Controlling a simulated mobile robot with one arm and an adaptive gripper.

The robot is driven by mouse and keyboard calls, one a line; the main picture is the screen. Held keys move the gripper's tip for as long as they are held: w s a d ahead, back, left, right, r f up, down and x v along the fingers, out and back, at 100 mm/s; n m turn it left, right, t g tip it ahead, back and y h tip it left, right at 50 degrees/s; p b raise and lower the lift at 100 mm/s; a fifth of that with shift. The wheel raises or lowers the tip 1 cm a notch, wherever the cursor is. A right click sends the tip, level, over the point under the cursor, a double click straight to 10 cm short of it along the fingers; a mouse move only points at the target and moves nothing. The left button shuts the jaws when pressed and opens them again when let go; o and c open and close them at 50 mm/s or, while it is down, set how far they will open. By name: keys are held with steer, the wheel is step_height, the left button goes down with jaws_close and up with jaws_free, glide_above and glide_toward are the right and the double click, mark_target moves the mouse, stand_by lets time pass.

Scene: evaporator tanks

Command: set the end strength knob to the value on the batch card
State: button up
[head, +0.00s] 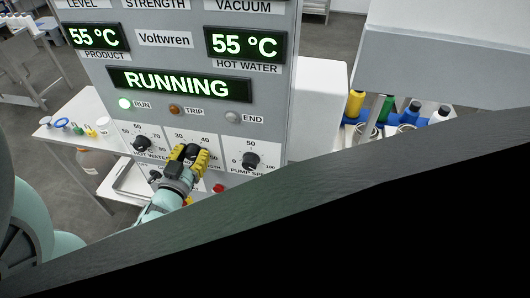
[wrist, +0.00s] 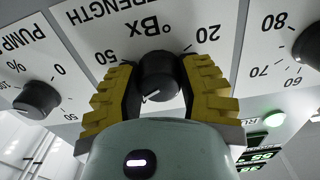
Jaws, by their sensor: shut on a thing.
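The end strength knob (wrist: 158,77) is black and round, on a white panel plate with °Bx lettering and the numbers 20 and 50 in the wrist view. A short white mark shows on its near face, but I cannot read its setting. My gripper (wrist: 160,80) is shut on the knob, one yellow ribbed finger on each side. In the head view my gripper (head: 192,153) is at the middle knob of the panel, with 30 and 40 printed above it; the fingers hide most of the knob. I cannot make out a batch card.
The hot water knob (head: 142,143) is to the left, the pump speed knob (head: 250,161) to the right. The display (head: 180,84) above reads RUNNING, and the green RUN lamp (head: 125,103) is lit. A red button (head: 218,188) is below. A large dark surface blocks the lower right.

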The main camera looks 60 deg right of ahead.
steer(key=n, duration=0.4)
steer(key=shift+f+n, duration=0.1)
steer(key=shift+n, duration=0.2)
steer(key=n+b, duration=0.1)
steer(key=n, duration=0.1)
steer(key=shift+s+f+n, duration=0.1)
steer(key=shift+f+n, duration=0.05)
steer(key=shift+n, duration=0.25)
steer(key=n+b, duration=0.3)
steer(key=b, duration=0.2)
steer(key=shift+f, duration=0.2)
steer(key=n+b, duration=0.1)
steer(key=b, duration=0.1)
steer(key=n+b, duration=0.1)
steer(key=b, duration=0.1)
steer(key=shift+r, duration=0.25)
steer(key=shift+n+b, duration=0.3)
steer(key=shift+b, duration=0.05)
steer(key=o, duration=1.3)
steer(key=shift+r, duration=0.15)
steer(key=shift+c, duration=0.2)
